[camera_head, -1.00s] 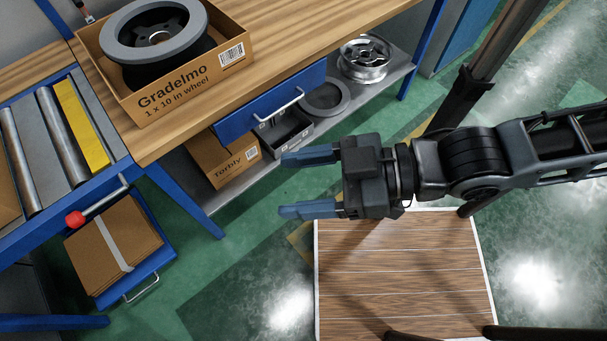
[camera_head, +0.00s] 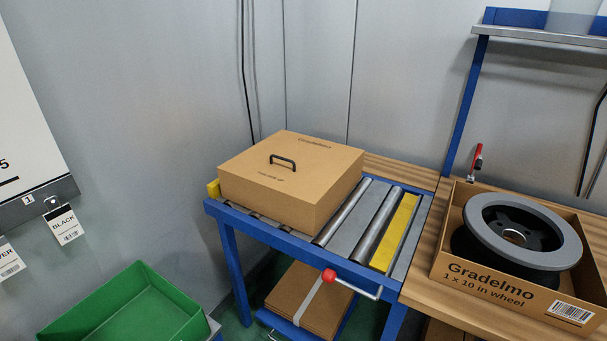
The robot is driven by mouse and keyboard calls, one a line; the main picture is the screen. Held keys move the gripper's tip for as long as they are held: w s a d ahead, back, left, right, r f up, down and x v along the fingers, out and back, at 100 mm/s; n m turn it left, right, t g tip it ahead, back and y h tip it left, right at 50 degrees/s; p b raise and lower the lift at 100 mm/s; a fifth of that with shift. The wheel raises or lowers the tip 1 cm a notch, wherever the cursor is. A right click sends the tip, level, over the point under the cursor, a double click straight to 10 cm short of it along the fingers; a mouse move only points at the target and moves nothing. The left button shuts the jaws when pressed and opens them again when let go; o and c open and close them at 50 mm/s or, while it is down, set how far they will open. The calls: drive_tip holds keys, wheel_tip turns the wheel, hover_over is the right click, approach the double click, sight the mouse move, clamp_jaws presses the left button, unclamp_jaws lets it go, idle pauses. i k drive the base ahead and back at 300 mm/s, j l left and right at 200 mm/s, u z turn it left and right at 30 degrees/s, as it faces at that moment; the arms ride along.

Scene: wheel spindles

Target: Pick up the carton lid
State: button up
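The carton lid (camera_head: 270,172) is a brown cardboard box shape with a black handle (camera_head: 283,161) on its top. It sits on the left part of the roller conveyor (camera_head: 342,214). An open carton (camera_head: 492,287) labelled Gradelmo stands on the wooden bench at the right, with a grey and black wheel (camera_head: 520,232) in it. My gripper is out of view now.
A yellow strip (camera_head: 397,232) and bare rollers lie between the lid and the bench (camera_head: 425,265). A red-knobbed lever (camera_head: 330,275) sticks out at the conveyor's front. Flat cardboard (camera_head: 305,295) lies below. A green bin (camera_head: 125,312) stands at lower left. A grey wall is behind.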

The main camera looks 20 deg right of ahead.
sight(298, 181)
drive_tip(key=i+z, duration=0.25)
drive_tip(key=i, duration=0.3)
drive_tip(key=i+j+z, duration=0.1)
drive_tip(key=i+z, duration=0.15)
drive_tip(key=i, duration=0.3)
